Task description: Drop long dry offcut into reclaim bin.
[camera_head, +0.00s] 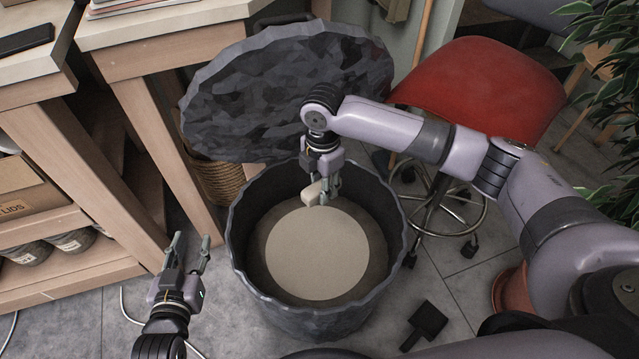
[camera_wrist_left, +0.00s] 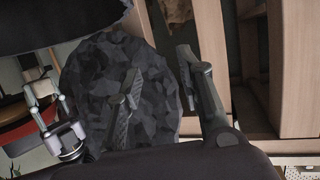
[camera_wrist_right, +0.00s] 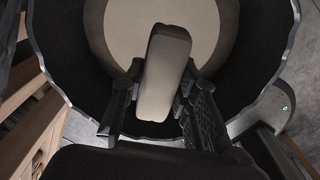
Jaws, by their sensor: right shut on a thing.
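The offcut (camera_head: 313,194) is a pale beige, long blocky piece. My right gripper (camera_head: 322,192) is shut on it and holds it over the open reclaim bin (camera_head: 236,225), inside the rim outline. In the right wrist view the offcut (camera_wrist_right: 165,75) stands out between the two fingers, above the pale disc. The bin is dark grey with a wavy rim, and a smooth pale round surface (camera_head: 317,255) shows inside it. My left gripper (camera_head: 190,250) is open and empty, left of the bin. It also shows open in the left wrist view (camera_wrist_left: 160,85).
A dark faceted lid (camera_head: 255,95) stands tilted behind the bin. A red stool (camera_head: 480,95) is behind right. A wooden bench (camera_head: 140,65) and shelf with a box (camera_head: 25,190) are at left. A dark flat tool (camera_head: 425,323) lies on the floor at right.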

